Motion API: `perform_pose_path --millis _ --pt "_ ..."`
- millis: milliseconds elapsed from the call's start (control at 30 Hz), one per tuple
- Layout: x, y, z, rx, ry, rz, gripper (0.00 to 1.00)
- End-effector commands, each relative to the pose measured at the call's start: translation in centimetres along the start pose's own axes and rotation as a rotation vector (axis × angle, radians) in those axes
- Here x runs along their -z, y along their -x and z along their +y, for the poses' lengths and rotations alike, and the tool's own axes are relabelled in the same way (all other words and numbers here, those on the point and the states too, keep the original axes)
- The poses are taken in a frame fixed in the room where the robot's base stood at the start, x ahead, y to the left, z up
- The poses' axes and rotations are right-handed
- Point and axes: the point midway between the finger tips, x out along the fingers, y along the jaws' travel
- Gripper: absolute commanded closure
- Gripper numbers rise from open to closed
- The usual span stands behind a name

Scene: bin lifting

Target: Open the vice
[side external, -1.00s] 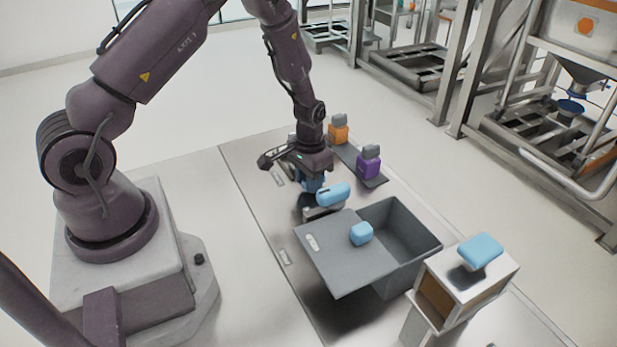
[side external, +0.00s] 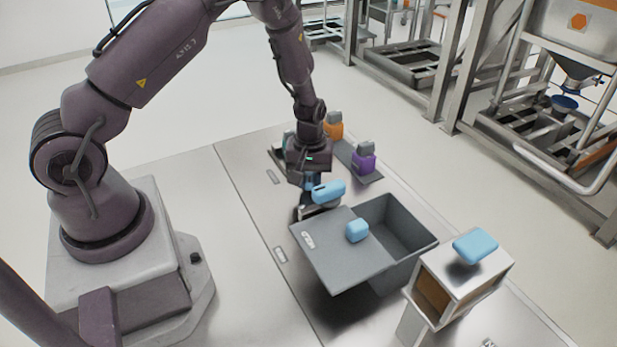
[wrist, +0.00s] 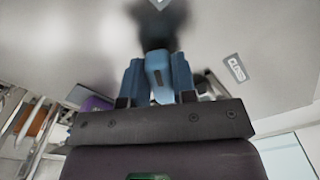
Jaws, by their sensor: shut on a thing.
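The vice (side external: 318,209) is a low metal piece on the table, just behind the grey bin, mostly hidden under my gripper. A rounded light-blue part (side external: 330,191) sits on top of it. My gripper (side external: 308,195) points down at the left end of this part. In the wrist view, the two blue fingers (wrist: 157,88) stand on either side of a light-blue handle (wrist: 157,68), and the gripper is shut on it. The wrist view does not show the vice's jaws clearly, so I cannot tell how far apart they are.
A grey bin (side external: 425,239) stands in front, its lid (side external: 325,262) with a light-blue knob (side external: 357,231) shifted left. A white box (side external: 480,270) with a blue top handle (side external: 475,246) stands at right. Orange (side external: 333,130) and purple (side external: 363,163) blocks stand behind. The table's left is clear.

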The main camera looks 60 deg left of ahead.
Motion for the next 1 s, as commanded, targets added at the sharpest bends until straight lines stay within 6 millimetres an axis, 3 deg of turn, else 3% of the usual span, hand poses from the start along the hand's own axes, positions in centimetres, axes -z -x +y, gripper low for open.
perform_pose_path --millis 667,700,767,1000 --pt "-0.05 0.06 0.12 0.0 0.062 -0.003 0.98" --pt "-0.04 0.06 0.12 -0.001 0.062 -0.002 0.65" --pt "-0.04 0.06 0.12 -0.001 0.061 -0.002 0.52" --pt "-0.02 0.03 0.1 0.0 0.059 -0.001 0.49"
